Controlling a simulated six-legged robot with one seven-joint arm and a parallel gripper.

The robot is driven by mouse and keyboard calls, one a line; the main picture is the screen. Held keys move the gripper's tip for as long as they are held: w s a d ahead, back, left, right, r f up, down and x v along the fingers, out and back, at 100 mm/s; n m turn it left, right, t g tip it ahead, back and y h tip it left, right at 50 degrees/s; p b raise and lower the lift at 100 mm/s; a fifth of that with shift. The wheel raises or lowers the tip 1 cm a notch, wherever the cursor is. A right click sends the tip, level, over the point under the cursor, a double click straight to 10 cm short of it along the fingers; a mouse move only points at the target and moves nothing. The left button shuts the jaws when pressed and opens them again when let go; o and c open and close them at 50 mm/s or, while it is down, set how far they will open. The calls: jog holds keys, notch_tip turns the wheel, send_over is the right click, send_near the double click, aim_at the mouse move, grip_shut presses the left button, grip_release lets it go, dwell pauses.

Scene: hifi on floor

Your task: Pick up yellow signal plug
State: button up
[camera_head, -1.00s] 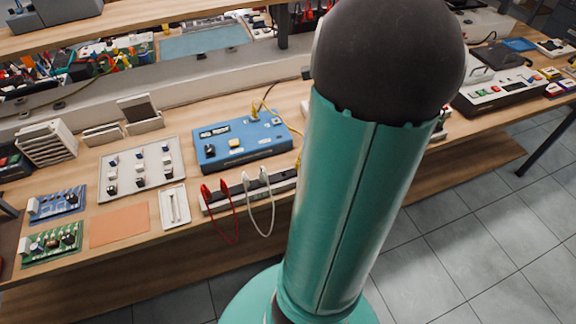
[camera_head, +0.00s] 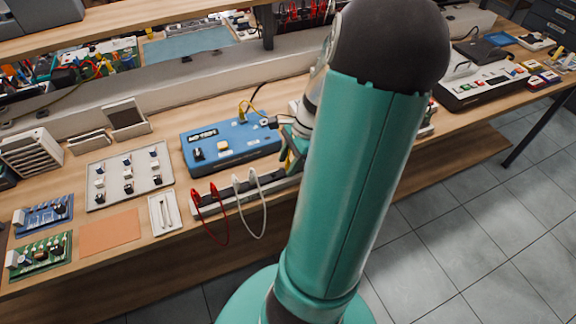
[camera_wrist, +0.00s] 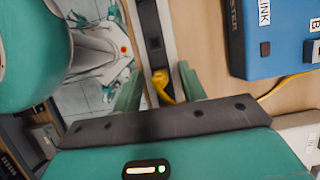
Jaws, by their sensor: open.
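A yellow plug (camera_wrist: 161,86) with a yellow cable shows in the wrist view, at the pale strip with dark sockets (camera_wrist: 153,42). My gripper (camera_wrist: 160,73) is open, one green finger on each side of the plug in that picture. I see a gap at both sides and cannot tell how deep the plug sits between the fingers. In the head view my gripper (camera_head: 291,148) is low over the right part of the strip, partly hidden behind my arm.
Red plugs (camera_head: 205,194) and white plugs (camera_head: 244,181) with looped cables stand in the strip, left of my gripper. The blue box also shows close by in the wrist view (camera_wrist: 270,38). A white tray (camera_head: 165,213) and an orange mat (camera_head: 110,232) lie further left.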

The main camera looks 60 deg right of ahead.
jog(key=shift+a+f, duration=0.1)
jog(key=shift+f, duration=0.1)
grip_shut()
